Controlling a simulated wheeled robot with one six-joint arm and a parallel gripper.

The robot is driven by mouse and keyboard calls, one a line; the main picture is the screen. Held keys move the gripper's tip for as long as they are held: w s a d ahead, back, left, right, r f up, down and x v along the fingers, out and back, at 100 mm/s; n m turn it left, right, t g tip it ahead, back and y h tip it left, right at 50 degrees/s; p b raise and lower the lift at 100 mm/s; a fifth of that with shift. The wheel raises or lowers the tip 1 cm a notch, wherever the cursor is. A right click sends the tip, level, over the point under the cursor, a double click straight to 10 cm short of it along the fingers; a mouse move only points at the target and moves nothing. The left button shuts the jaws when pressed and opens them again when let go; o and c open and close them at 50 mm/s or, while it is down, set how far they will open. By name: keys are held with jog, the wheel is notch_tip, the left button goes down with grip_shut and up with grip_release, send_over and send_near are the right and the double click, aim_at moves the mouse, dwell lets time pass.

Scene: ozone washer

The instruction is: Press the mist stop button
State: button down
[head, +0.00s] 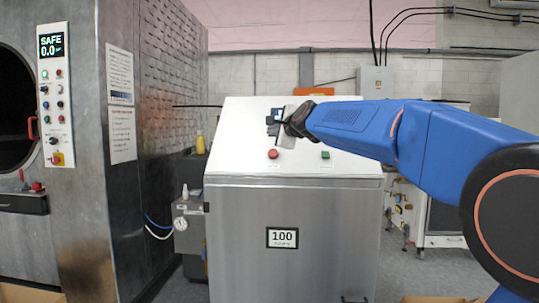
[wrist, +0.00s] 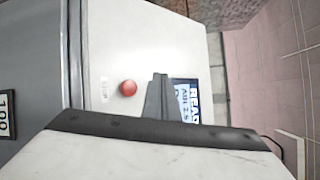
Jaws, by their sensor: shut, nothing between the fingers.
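A white sloped console top (head: 235,135) carries a red round button (head: 273,154) at the left and a green button (head: 325,155) to its right. The labels are too small to read, so I cannot tell from them which is mist stop. My gripper (head: 280,138) is shut and empty, just above the red button in the head view, apparently apart from it. In the wrist view the red button (wrist: 128,88) is in plain sight beside the closed fingertips (wrist: 158,78). The green button is not seen there. My gripper partly covers a small display (wrist: 188,97).
The console's steel front (head: 235,230) bears a "100" plate (head: 282,238). At the left, a large washer has a control panel (head: 55,100) reading SAFE 0.0. A grey unit with a gauge (head: 181,224) stands between them. Open floor lies right of the console.

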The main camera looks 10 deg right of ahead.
jog(key=shift+f, duration=0.1)
jog(key=shift+w+d+f, duration=0.35)
jog(key=shift+w+f, duration=0.65)
jog(key=shift+w+d+f, duration=0.3)
jog(key=shift+w+f, duration=0.65)
jog(key=shift+f, duration=0.1)
jog(key=shift+w+d+f, duration=0.35)
jog(key=shift+w+f, duration=0.65)
jog(key=shift+w+f, duration=0.25)
jog(key=shift+f, duration=0.05)
jog(key=shift+w+d+f, duration=0.15)
jog(key=shift+w+f, duration=0.2)
dwell(1.3)
jog(key=shift+s+r, duration=0.6)
jog(key=shift+r, duration=0.05)
jog(key=shift+s+a+r, duration=0.1)
jog(key=shift+a, duration=0.1)
jog(key=shift+s+a+r, duration=0.3)
jog(key=shift+s+r, duration=0.5)
jog(key=shift+r, duration=0.05)
jog(key=shift+s+a+r, duration=0.25)
jog(key=shift+s+r, duration=0.55)
